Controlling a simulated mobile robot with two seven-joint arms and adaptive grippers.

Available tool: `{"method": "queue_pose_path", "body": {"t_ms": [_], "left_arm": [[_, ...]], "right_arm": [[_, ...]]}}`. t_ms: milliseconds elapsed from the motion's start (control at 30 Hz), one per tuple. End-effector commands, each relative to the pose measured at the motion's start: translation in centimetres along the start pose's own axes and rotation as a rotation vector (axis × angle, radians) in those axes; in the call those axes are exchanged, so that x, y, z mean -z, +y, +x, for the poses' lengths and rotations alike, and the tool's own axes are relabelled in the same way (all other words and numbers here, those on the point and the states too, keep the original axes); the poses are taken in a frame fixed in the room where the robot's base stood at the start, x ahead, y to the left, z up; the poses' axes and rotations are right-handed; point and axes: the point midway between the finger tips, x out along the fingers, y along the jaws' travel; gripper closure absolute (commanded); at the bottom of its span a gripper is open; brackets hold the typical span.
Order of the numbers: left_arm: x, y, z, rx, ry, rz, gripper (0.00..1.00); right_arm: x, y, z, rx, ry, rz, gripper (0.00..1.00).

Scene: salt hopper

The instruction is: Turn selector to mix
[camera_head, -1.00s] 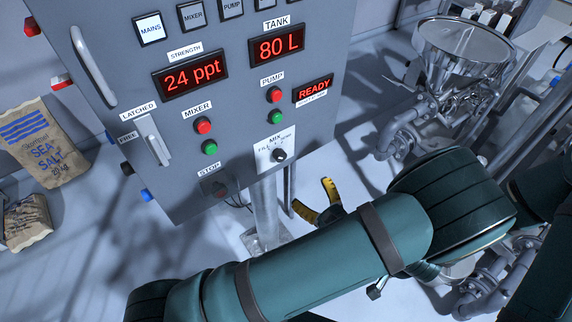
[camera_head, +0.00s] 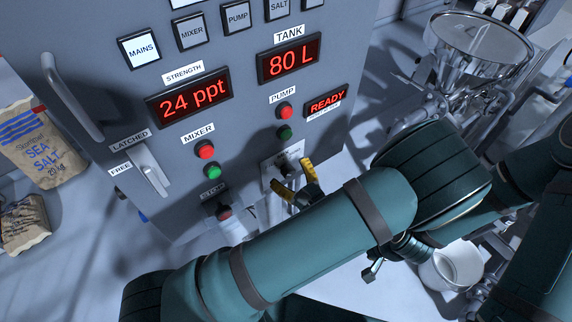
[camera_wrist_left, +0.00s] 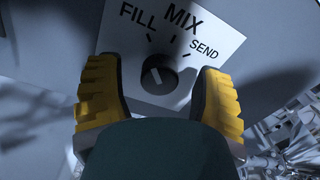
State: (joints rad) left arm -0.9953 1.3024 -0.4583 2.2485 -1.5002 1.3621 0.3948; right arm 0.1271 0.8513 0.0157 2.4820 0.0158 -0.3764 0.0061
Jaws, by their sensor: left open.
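The selector knob (camera_wrist_left: 158,78) is dark and round, on a white plate (camera_wrist_left: 218,37) marked FILL, MIX and SEND. Its pale mark leans up and left, toward the FILL side rather than straight at MIX. In the head view the selector plate (camera_head: 292,155) is on the lower right of the grey panel, partly shaded and covered by my gripper. My left gripper (camera_head: 296,180) is open, with yellow fingertips in front of the selector. In the wrist view its fingers (camera_wrist_left: 158,88) stand left and right of the knob with gaps on both sides. My right gripper is out of view.
The grey panel (camera_head: 235,135) carries red and green buttons, a STOP button (camera_head: 223,211) left of the selector and a lever (camera_head: 152,170). The pump's green button (camera_head: 284,132) is just above the selector. A metal hopper (camera_head: 480,50) stands right, salt bags (camera_head: 40,145) left.

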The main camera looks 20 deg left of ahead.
Motion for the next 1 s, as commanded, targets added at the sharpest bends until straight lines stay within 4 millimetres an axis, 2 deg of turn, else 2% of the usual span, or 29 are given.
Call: {"method": "queue_pose_path", "body": {"t_ms": [367,500,567,1000], "left_arm": [[-0.01,0.08,0.14,0.001,0.001,0.0,0.31],[-0.01,0.08,0.13,0.001,0.001,0.0,0.8],[-0.01,0.08,0.13,0.001,0.001,0.0,1.0],[-0.16,0.03,0.15,0.0,0.002,0.074,1.0]], "right_arm": [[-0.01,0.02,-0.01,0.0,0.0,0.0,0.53],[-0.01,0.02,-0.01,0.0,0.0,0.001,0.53],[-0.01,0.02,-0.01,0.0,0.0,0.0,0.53],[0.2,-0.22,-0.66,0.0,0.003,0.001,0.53]]}}
